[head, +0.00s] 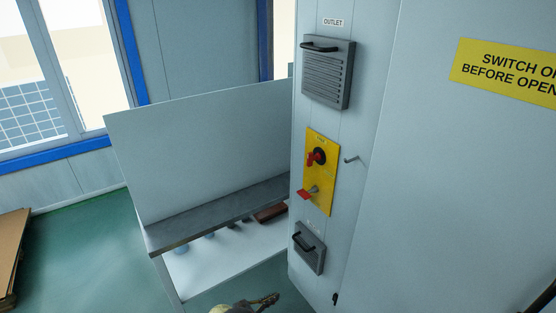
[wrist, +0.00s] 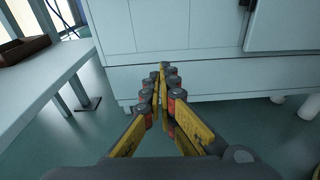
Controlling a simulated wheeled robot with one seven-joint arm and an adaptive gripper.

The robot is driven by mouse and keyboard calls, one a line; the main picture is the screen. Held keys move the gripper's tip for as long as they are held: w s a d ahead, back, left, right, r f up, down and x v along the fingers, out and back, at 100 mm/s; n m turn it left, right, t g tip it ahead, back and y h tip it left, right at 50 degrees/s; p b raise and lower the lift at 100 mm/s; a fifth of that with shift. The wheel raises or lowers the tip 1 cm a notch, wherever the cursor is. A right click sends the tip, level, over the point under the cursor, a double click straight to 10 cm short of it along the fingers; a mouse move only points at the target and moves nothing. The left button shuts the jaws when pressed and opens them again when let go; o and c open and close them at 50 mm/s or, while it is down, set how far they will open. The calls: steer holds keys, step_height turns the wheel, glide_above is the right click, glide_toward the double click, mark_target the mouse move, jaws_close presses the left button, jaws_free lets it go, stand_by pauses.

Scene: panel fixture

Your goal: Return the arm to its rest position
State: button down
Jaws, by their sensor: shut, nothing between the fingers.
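My gripper (head: 268,299) shows at the bottom edge of the head view, low in front of the grey cabinet (head: 345,200). In the wrist view my gripper (wrist: 164,70) points forward with its yellow and black fingers closed together and nothing between them. Beyond the fingertips is the lower face of the cabinet (wrist: 200,80), with the green floor (wrist: 110,150) below. The fingers appear apart from the cabinet and the bench. Most of my arm is out of view in the head view.
A bench (head: 215,212) with a tall back panel stands left of the cabinet. The cabinet's narrow face carries an outlet vent (head: 328,75), a yellow switch plate (head: 320,170) with red handles, a hook (head: 351,159) and a lower vent (head: 308,248). Open floor (head: 80,250) lies at left.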

steer(key=s+d+f+m+g+y, duration=0.1)
steer(key=s+d+f+m+g, duration=0.15)
steer(key=s, duration=0.35)
steer(key=s+d+f+m+g, duration=0.1)
steer(key=s+d+m+g, duration=0.1)
steer(key=s+d+g, duration=0.3)
steer(key=s+d+r+m+g+y+p, duration=0.1)
steer(key=s+r+m+y, duration=0.25)
steer(key=r, duration=0.85)
steer(key=s+r+m+g+y+p, duration=0.1)
steer(key=s+r+m+g+y, duration=0.2)
steer(key=r, duration=1)
steer(key=s+d+r+m+y+p, duration=0.15)
steer(key=s+r+m, duration=0.3)
steer(key=r, duration=0.75)
steer(key=s+d+r+m+t+y+p, duration=0.1)
steer(key=s+d+r+m+t, duration=0.1)
steer(key=r, duration=0.8)
steer(key=s+d+r+m+t+y+p, duration=0.1)
steer(key=s+d+r+m+t+y, duration=0.1)
steer(key=s+r, duration=0.6)
steer(key=s+d+r+m+t+y+p, duration=0.1)
steer(key=s+d+r+m+t, duration=0.3)
steer(key=r, duration=0.9)
steer(key=s+d+m, duration=0.1)
steer(key=d, duration=0.2)
steer(key=shift+d+y, duration=0.3)
steer(key=shift+s, duration=0.1)
